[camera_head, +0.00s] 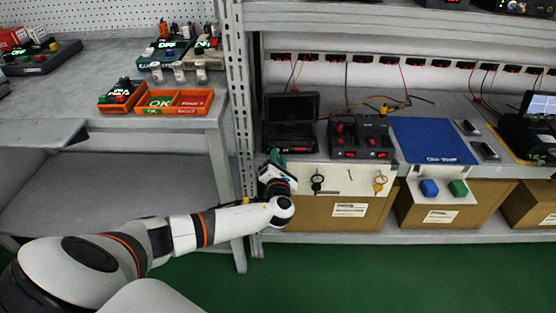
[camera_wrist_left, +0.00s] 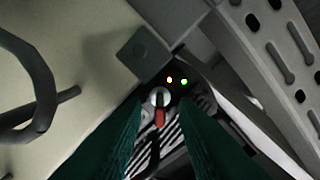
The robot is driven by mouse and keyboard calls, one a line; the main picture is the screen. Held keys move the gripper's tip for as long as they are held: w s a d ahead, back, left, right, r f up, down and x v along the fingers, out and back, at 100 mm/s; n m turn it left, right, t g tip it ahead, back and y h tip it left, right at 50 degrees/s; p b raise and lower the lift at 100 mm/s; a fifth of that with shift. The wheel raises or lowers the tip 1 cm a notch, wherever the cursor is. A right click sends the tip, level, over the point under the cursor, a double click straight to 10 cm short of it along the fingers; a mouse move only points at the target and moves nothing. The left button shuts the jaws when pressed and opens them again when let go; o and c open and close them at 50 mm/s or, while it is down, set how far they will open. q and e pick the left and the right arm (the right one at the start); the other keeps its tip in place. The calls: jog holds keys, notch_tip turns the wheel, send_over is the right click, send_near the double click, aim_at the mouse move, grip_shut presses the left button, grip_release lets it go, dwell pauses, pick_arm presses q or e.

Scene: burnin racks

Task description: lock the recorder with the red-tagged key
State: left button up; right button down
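The recorder (camera_head: 290,124) is a black unit with a raised lid on the rack shelf. In the left wrist view its end face shows a round silver lock (camera_wrist_left: 160,96) below a lit orange and a lit green lamp. The red-tagged key (camera_wrist_left: 160,117) appears to sit in this lock, its red part pointing down in the picture. My left gripper (camera_head: 274,160) is at the recorder's front left; in the left wrist view its green fingers (camera_wrist_left: 161,120) stand apart on both sides of the key, with gaps visible. My right gripper is not in view.
A white panel (camera_head: 335,181) below the shelf carries a black-tagged key (camera_head: 317,184), a bare hook and a yellow-tagged key (camera_head: 380,184). The rack upright (camera_head: 241,100) stands close left of my gripper. A black dock (camera_head: 360,137) and a blue mat (camera_head: 432,140) lie right.

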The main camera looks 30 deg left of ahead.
pick_arm(q)
grip_shut()
jog(key=shift+s+a+n+b, duration=0.15)
jog(key=shift+n+b, duration=0.9)
jog(key=shift+n, duration=3.5)
jog(key=shift+s+a+n+b, duration=0.1)
jog(key=shift+n+b, duration=0.9)
jog(key=shift+n, duration=3.55)
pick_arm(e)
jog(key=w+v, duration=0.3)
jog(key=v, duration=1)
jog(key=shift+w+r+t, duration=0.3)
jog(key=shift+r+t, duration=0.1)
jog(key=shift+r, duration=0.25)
pick_arm(q)
grip_release()
